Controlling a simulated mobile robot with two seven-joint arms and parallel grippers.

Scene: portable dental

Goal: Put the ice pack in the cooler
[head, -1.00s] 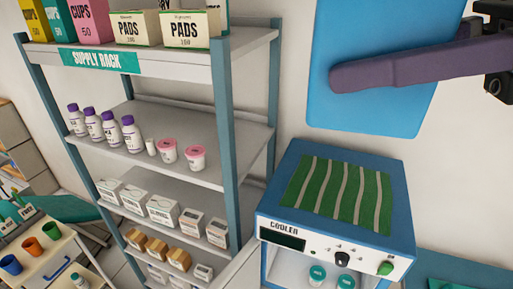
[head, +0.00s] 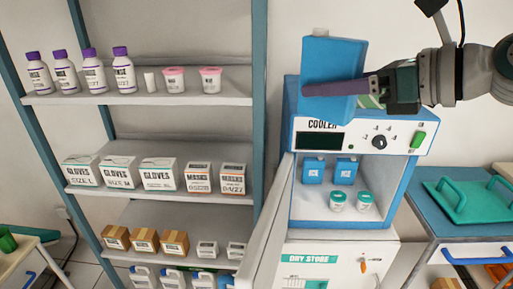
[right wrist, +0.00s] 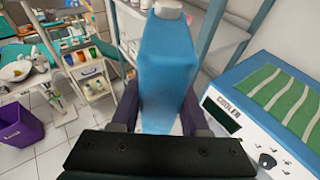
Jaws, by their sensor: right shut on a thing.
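My right gripper (head: 340,88) is shut on the ice pack (head: 331,62), a flat blue block with a pale cap. The ice pack is upright in front of the upper left part of the cooler (head: 292,98), above its opening. The right wrist view shows the ice pack (right wrist: 167,65) between the two purple fingers, with the cooler (right wrist: 225,122) to the right. The cooler is a blue box with a white control panel. Its door (head: 268,225) stands open to the left. My left gripper is not in view.
Inside the cooler, two small blue packs (head: 313,170) stand behind two teal-lidded jars (head: 338,201). A supply rack (head: 262,60) with bottles and boxes stands left of the open door. A teal tray (head: 465,203) lies on a cabinet at the right.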

